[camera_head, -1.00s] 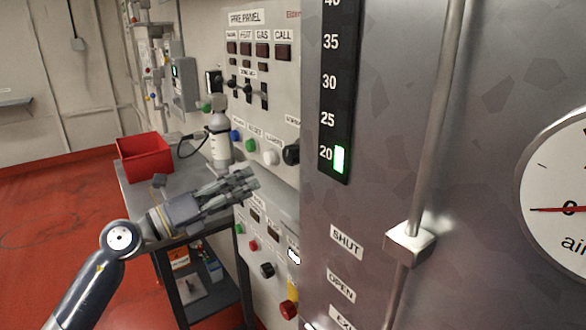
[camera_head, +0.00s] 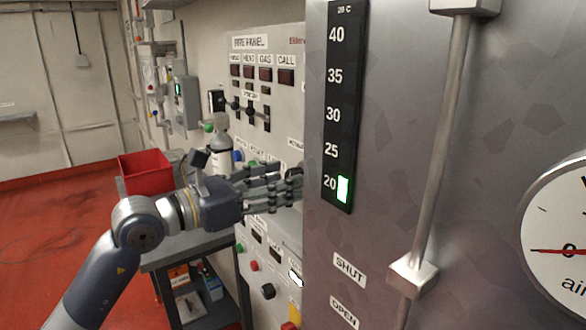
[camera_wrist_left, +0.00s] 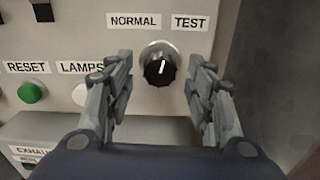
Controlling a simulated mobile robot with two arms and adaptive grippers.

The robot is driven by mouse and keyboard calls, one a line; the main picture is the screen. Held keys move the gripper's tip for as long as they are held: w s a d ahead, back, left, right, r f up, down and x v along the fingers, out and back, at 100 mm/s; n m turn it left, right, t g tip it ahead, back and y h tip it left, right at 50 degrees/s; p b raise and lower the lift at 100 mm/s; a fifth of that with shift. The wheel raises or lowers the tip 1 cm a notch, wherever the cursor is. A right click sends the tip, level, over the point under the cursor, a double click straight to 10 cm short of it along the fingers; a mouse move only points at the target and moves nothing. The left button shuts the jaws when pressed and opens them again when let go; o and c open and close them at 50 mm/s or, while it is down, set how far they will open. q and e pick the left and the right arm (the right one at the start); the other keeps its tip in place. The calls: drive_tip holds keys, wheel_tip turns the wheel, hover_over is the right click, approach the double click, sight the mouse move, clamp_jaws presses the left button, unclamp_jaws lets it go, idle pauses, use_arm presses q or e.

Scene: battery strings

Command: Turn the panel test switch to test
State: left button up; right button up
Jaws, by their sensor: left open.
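The panel test switch (camera_wrist_left: 160,68) is a round black knob with a white pointer line on a silver collar. In the left wrist view it sits below the labels NORMAL (camera_wrist_left: 133,21) and TEST (camera_wrist_left: 190,22). Its pointer stands about upright, between the two labels. My left gripper (camera_wrist_left: 160,85) is open, with one finger on each side of the knob and a gap on both sides. In the head view my left gripper (camera_head: 290,180) reaches in from the left at the panel and mostly hides the knob. My right gripper is not in view.
The fire panel (camera_head: 262,42) carries other controls, such as the green RESET button (camera_wrist_left: 31,93) and white LAMPS button (camera_wrist_left: 80,95). A metal cabinet (camera_head: 390,150) with a vertical handle stands close on the right. A red bin (camera_head: 145,172) sits on a table at left.

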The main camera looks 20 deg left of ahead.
use_arm(q)
drive_tip(key=p+x, duration=0.1)
drive_tip(key=x, duration=0.2)
drive_tip(key=shift+w+d, duration=0.15)
drive_tip(key=shift+d, duration=0.05)
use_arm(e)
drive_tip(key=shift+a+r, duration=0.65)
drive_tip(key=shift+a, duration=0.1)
use_arm(q)
drive_tip(key=c, duration=1.1)
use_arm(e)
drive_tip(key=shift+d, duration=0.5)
